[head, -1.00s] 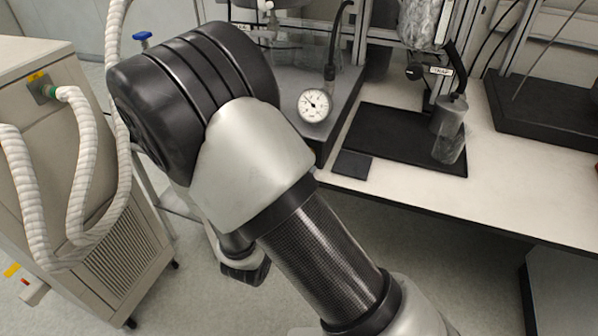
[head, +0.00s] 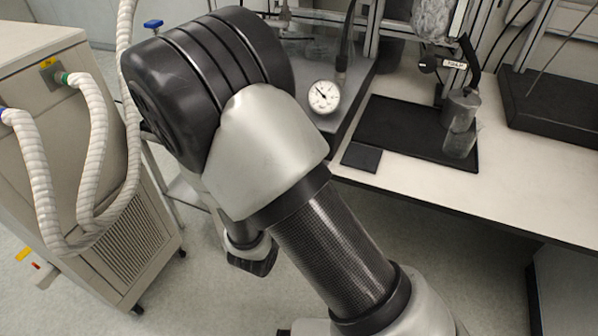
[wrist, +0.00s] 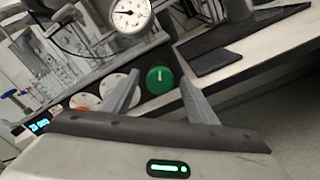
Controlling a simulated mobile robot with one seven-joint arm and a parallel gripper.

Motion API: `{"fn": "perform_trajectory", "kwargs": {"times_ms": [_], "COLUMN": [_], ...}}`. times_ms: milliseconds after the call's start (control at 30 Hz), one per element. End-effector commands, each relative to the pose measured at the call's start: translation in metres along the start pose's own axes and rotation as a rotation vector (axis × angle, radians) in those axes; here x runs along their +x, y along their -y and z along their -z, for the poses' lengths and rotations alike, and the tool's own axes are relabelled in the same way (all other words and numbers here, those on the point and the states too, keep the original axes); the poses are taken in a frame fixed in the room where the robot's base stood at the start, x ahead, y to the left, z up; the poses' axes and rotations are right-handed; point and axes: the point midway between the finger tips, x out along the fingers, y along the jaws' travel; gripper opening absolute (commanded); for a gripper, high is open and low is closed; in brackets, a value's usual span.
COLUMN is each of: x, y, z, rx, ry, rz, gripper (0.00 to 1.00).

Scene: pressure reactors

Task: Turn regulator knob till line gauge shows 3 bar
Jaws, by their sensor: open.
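A green round knob (wrist: 160,80) with a white mark, apparently the regulator knob, is on the panel in the wrist view. My gripper (wrist: 158,76) is open, its two fingers on either side of the knob in the picture. I cannot tell whether they touch it or are still short of it. A round white gauge (wrist: 130,14) stands above the knob; it also shows in the head view (head: 324,97). Its needle points to the upper left, but the numbers are too small to read.
To the knob's left on the panel are a pale dial with orange (wrist: 85,102) and a blue-lit display (wrist: 40,125). A black mat (head: 400,135) with a glass vessel (head: 460,140) lies on the bench. A beige cabinet (head: 110,220) with white hoses stands left.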

Motion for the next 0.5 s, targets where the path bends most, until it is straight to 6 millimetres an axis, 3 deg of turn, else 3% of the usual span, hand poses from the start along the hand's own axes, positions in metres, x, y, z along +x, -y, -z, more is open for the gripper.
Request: {"fn": "perform_trajectory", "kwargs": {"times_ms": [167, 500], "x": [-0.024, -0.107], "y": [-0.001, -0.001], "z": [0.001, 0.001], "rx": [-0.001, -0.002], "ry": [-0.005, -0.006], "rz": [-0.002, -0.004], "gripper": [0.53, 0.53]}}
